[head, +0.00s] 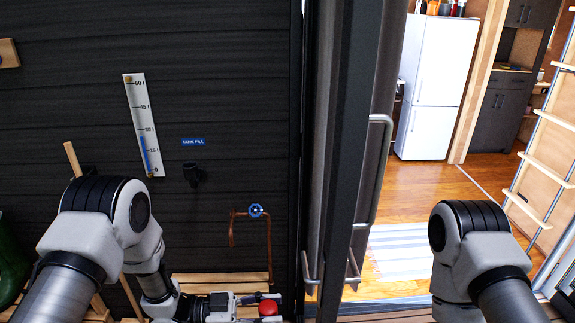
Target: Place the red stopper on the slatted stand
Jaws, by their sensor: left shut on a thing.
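My left gripper (268,304) is low in the head view, left of the doorway, and points right. It is shut on the red stopper (268,309), a small round red thing between its fingertips. The slatted stand (222,278), of light wooden slats, shows behind and below the gripper against the dark wall. My gripper and forearm hide part of it. I cannot tell whether the stopper touches the slats. My right arm is at the lower right, but its gripper is not in view.
A copper pipe with a blue valve wheel (256,211) rises behind the stand. A white gauge (143,124) and a dark spout (191,174) are on the wall. A door with metal handles (378,170) stands right of the gripper. A wooden pole leans at left.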

